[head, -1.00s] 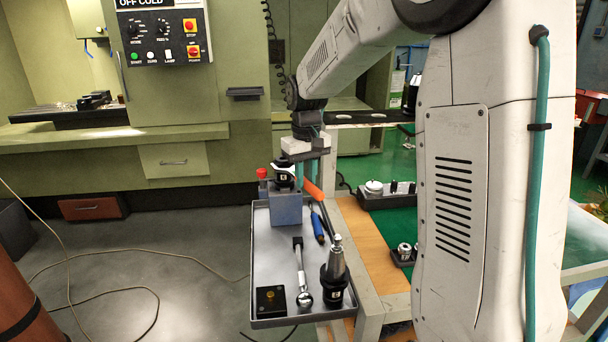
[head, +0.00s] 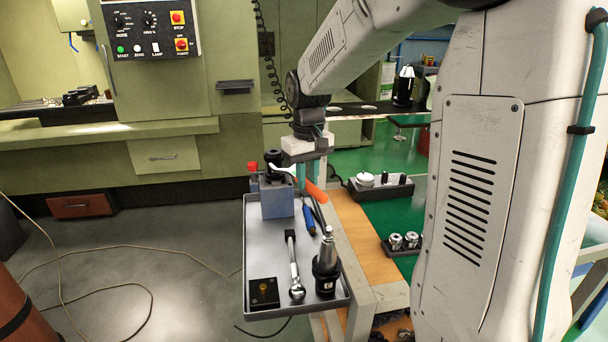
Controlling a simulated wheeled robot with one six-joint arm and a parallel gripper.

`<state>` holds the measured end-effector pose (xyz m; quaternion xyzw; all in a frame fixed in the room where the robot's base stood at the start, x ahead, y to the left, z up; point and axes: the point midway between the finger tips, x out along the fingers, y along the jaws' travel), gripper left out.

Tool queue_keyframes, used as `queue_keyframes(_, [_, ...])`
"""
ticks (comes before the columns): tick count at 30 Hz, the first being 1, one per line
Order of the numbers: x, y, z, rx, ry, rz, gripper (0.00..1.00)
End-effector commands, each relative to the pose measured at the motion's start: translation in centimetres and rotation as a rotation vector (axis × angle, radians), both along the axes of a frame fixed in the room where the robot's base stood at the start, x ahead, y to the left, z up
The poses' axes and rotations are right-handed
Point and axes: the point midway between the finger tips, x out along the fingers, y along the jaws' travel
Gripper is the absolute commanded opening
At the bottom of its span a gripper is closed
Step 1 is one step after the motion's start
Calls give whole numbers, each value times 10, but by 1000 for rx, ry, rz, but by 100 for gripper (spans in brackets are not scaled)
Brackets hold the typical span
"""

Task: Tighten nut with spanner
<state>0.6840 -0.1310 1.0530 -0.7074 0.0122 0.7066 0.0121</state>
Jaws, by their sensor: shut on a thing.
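A dark tool holder with its nut (head: 273,157) stands upright in a blue-grey block (head: 277,203) at the far end of a grey tray. My gripper (head: 308,182) is just right of the holder, its teal fingers shut on the spanner. The spanner's silver head (head: 284,170) reaches left to the holder's top. Its orange handle (head: 316,191) points right and toward me. The fingers and block edge partly hide the spanner. I cannot tell whether its jaw is seated on the nut.
The grey tray (head: 270,312) also holds a ratchet-like tool (head: 295,268), a blue-handled tool (head: 309,220), a second tool holder (head: 326,268) and a black square block (head: 264,292). A wooden-topped bench (head: 364,240) stands on the right. Cables lie on the floor at left.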

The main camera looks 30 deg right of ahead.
Motion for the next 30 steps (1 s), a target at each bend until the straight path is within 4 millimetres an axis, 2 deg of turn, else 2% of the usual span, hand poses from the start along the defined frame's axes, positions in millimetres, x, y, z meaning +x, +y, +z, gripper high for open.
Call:
queue_keyframes(6, [-10,0,0,0,-1,0,0])
queue_keyframes(14, [-14,1,1,0,-1,0,0])
queue_keyframes(30, [-14,0,38,0,-1,0,0])
